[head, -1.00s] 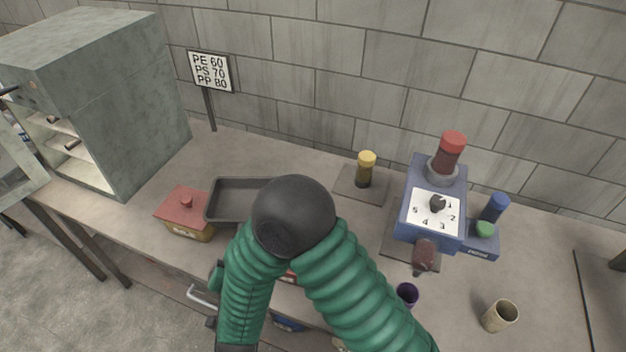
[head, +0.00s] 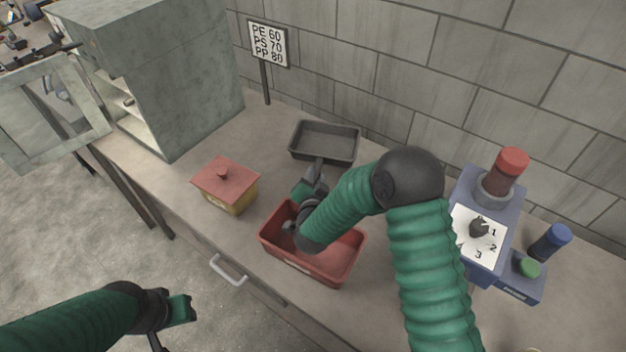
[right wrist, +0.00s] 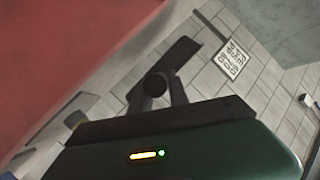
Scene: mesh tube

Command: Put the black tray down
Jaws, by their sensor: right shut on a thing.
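The black tray (head: 325,158) is at the back of the bench in the head view, near the wall and right of the sign. It looks level; whether its base touches the bench I cannot tell. My right gripper (head: 317,172) is shut on the tray's near edge, its arm reaching over the red bin. The right wrist view shows dark gripper parts (right wrist: 158,85) close up, but no clear view of the tray. My left gripper (head: 178,309) hangs over the floor in front of the bench, away from the tray; its opening is unclear.
A red bin (head: 350,245) stands in front of the tray. A yellow box with a red lid (head: 226,182) is left of it. A sign (head: 268,44) and a grey cabinet (head: 190,90) stand left; a blue device (head: 490,215) stands right.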

